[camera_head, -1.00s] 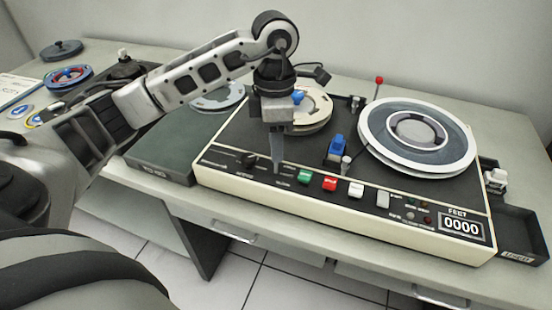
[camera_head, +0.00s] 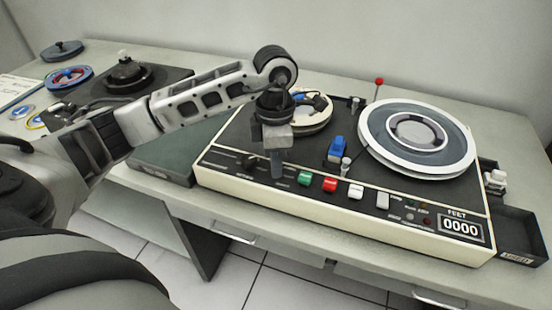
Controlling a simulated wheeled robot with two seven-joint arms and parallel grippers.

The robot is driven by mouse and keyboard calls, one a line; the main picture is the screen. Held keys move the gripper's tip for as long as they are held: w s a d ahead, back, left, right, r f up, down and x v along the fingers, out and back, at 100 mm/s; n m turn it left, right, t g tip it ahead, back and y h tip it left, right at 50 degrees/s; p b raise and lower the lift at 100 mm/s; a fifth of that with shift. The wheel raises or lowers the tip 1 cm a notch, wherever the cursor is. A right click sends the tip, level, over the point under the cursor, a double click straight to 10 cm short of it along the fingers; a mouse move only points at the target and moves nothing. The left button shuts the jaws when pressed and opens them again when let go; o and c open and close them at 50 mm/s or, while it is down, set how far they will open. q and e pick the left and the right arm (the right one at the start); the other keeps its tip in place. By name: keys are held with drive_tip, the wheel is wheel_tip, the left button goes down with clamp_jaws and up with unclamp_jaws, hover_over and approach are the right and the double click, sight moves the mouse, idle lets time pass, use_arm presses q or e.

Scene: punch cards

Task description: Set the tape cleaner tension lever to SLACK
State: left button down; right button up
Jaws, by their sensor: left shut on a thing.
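The tape cleaner (camera_head: 222,175) is a black-topped cream deck on the table. My left gripper (camera_head: 277,175) points straight down over its front left, behind the row of coloured buttons. Its fingers are close together, shut on what seems to be the tension lever, which they hide. A small black knob (camera_head: 250,160) stands just left of the fingers, beside small labels too blurred to read. My right gripper is not in view.
Green (camera_head: 304,179), red (camera_head: 330,185) and white (camera_head: 356,191) buttons lie close right of the gripper. A blue block (camera_head: 336,149) and a large reel (camera_head: 414,137) stand farther right. A red-tipped post (camera_head: 379,93) rises behind. A dark tray (camera_head: 517,232) sits at the right.

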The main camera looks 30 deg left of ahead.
use_arm(q)
drive_tip(key=shift+f+b, duration=0.2)
drive_tip(key=shift+b, duration=0.2)
drive_tip(key=t+b, duration=0.2)
drive_tip(key=b, duration=0.1)
drive_tip(key=shift+s+f+y, duration=0.3)
drive_tip(key=shift+s+f, duration=0.05)
drive_tip(key=t+b, duration=0.1)
drive_tip(key=b, duration=0.1)
drive_tip(key=t+b, duration=0.1)
drive_tip(key=b, duration=0.1)
drive_tip(key=shift+s+d+r, duration=0.15)
drive_tip(key=shift+s+r, duration=0.05)
drive_tip(key=shift+s, duration=0.15)
drive_tip(key=shift+r+y, duration=0.25)
drive_tip(key=shift+y, duration=0.05)
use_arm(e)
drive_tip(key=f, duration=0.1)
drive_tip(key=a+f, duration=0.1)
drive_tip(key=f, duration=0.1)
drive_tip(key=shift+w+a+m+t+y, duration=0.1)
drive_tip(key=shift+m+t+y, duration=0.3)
use_arm(q)
drive_tip(key=c, duration=1.3)
unclamp_jaws()
drive_tip(key=shift+r, duration=0.1)
